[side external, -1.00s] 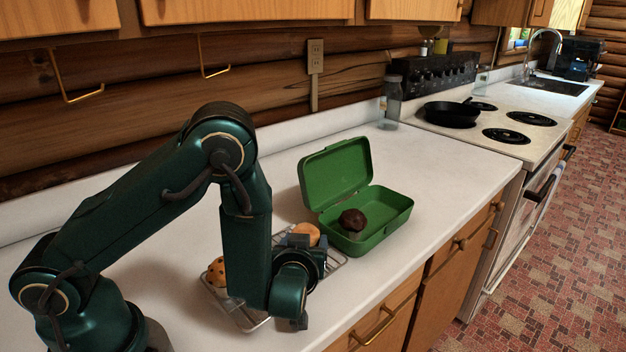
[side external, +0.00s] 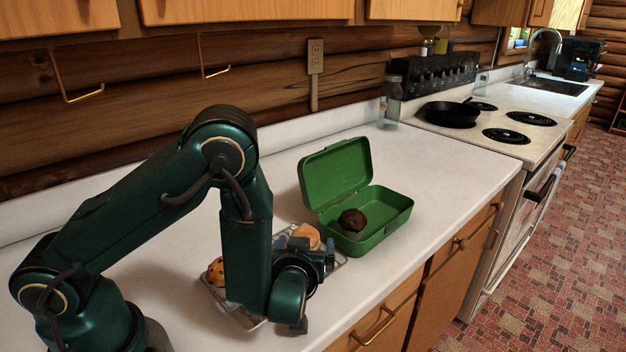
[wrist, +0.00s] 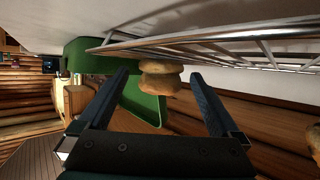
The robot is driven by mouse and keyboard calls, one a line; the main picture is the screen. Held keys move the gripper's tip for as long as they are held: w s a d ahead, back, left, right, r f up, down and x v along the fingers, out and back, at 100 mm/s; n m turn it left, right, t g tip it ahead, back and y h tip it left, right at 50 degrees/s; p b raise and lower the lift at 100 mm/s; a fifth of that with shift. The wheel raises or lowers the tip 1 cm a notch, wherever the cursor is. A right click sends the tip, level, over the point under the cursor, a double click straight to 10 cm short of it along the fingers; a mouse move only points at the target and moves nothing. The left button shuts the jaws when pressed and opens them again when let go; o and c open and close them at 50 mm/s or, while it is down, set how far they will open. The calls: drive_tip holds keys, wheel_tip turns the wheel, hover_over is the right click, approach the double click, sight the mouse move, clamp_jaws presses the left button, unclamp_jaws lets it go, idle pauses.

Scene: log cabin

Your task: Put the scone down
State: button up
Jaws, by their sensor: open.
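The tan scone (side external: 308,235) is at the far part of the wire rack (side external: 246,319), partly hidden by my gripper. In the wrist view, which is upside down, the scone (wrist: 160,80) shows as a round two-layered shape against the rack (wrist: 205,38). My gripper (wrist: 158,73) is open, with its two fingers apart on either side of the scone and visible gaps to both. In the side view my gripper (side external: 302,246) is low over the rack.
An open green lunchbox (side external: 385,225) stands just right of the rack with a dark muffin (side external: 352,220) inside. A speckled muffin (side external: 216,271) sits at the rack's left, partly behind my arm. A pan (side external: 452,113) rests on the stove.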

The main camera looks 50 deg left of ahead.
drive_tip(key=v, duration=0.4)
drive_tip(key=d+r+h, duration=0.1)
drive_tip(key=d+h, duration=0.1)
drive_tip(key=w+d+r+h, duration=0.1)
drive_tip(key=d+h, duration=0.1)
drive_tip(key=w+d+r+h, duration=0.1)
drive_tip(key=d+h, duration=0.1)
drive_tip(key=shift+w+d+m+h, duration=0.2)
drive_tip(key=shift+d+m+h, duration=0.1)
drive_tip(key=shift+d, duration=0.1)
drive_tip(key=s+d+r+m+g+h, duration=0.1)
drive_tip(key=s+d+r+m+h, duration=0.3)
drive_tip(key=r, duration=0.3)
drive_tip(key=s+a+r+m+g+h, duration=0.1)
drive_tip(key=s+r+m, duration=0.1)
drive_tip(key=s, duration=0.3)
drive_tip(key=shift+s+a+r+m+h, duration=0.3)
drive_tip(key=shift+a+r+h, duration=0.1)
drive_tip(key=shift+r, duration=0.05)
drive_tip(key=s+a+y, duration=0.1)
drive_tip(key=s+a, duration=0.1)
drive_tip(key=s+a+m+g+y, duration=0.1)
drive_tip(key=s+a, duration=0.1)
drive_tip(key=s, duration=0.1)
drive_tip(key=s+a+f+g+y, duration=0.1)
drive_tip(key=s+a, duration=0.1)
drive_tip(key=s, duration=0.1)
drive_tip(key=shift+s+a+m, duration=0.15)
drive_tip(key=shift+a+m, duration=0.15)
drive_tip(key=shift+a, duration=0.1)
